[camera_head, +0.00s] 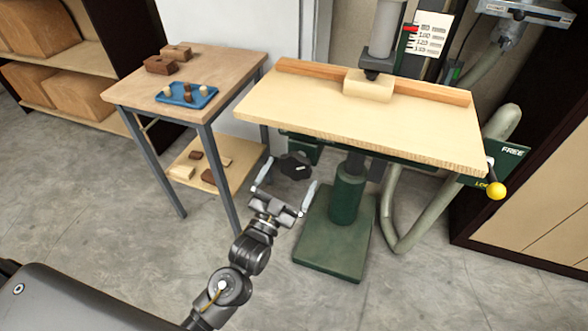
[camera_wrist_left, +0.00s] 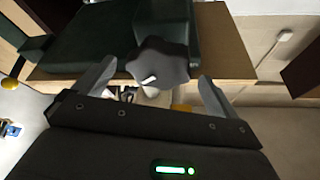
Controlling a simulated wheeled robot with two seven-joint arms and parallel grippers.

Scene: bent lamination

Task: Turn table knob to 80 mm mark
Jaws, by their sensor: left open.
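The dark lobed table knob (camera_head: 295,165) sits under the wooden drill table (camera_head: 360,115), on its left side. It also shows in the left wrist view (camera_wrist_left: 157,65), with a small white mark on its face. My left gripper (camera_head: 290,174) is open, with its two fingers pointing at the knob. In the left wrist view the knob appears between the spread fingers (camera_wrist_left: 157,78), with gaps on both sides; I cannot tell the remaining distance. A white scale (camera_head: 431,35) behind the column reads 80, 100, 120 and on downward. A red pointer (camera_head: 410,28) stands near its upper end. My right gripper is out of view.
A lever with a yellow ball (camera_head: 496,190) is at the table's right, by a FREE/LOCK plate (camera_head: 507,152). The green base (camera_head: 335,235) stands on the floor. A side table (camera_head: 235,75) with a blue tray (camera_head: 187,96) is at left. A hose (camera_head: 393,215) loops at right.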

